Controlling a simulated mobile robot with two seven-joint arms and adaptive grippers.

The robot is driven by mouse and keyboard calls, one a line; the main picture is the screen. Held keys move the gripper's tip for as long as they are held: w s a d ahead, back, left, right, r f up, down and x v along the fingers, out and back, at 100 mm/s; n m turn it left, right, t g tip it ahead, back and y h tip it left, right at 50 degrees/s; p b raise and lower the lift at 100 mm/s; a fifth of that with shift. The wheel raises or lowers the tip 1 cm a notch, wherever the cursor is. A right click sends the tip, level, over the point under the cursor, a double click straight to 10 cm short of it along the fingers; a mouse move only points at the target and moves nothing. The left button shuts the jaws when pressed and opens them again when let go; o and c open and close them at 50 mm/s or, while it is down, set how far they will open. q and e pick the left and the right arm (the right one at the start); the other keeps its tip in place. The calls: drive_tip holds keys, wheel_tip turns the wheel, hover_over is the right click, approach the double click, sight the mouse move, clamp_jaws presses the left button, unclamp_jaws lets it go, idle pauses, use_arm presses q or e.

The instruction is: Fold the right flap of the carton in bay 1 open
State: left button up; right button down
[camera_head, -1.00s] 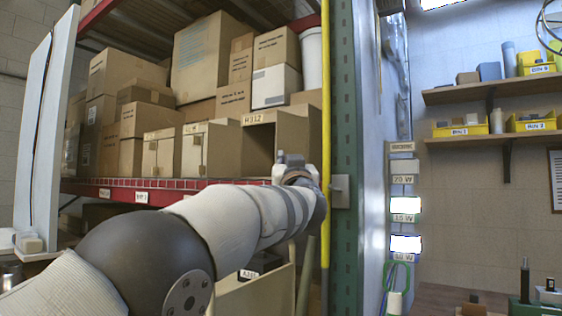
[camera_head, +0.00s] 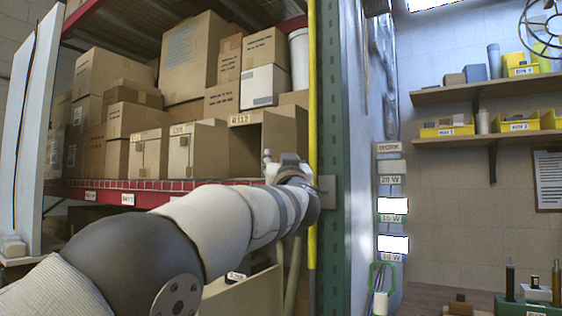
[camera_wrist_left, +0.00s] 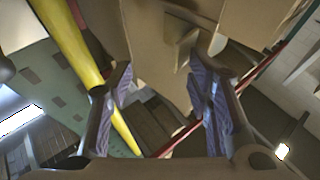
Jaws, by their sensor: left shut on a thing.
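An open-fronted brown carton (camera_head: 286,122) with a label reading like R112 stands at the right end of the red-edged shelf, its inside dark. My left gripper (camera_head: 279,162) is at the lower right of its opening, beside the yellow post. In the left wrist view, the two ridged fingers of my left gripper (camera_wrist_left: 163,82) stand apart with brown cardboard (camera_wrist_left: 155,40) between and beyond them. The gripper is shut on cardboard that appears to be the carton's right flap. The gripper and arm hide the carton's lower right. My right gripper is out of view.
A yellow post (camera_head: 312,150) and a green rack upright (camera_head: 333,120) stand close right of my gripper. Closed cartons (camera_head: 183,152) fill the shelf to the left. The red shelf edge (camera_head: 165,186) runs below. Wall shelves with yellow bins (camera_head: 446,129) are farther right.

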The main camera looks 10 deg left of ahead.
use_arm(q)
drive_tip(key=shift+d+r, duration=0.1)
drive_tip(key=shift+d, duration=0.15)
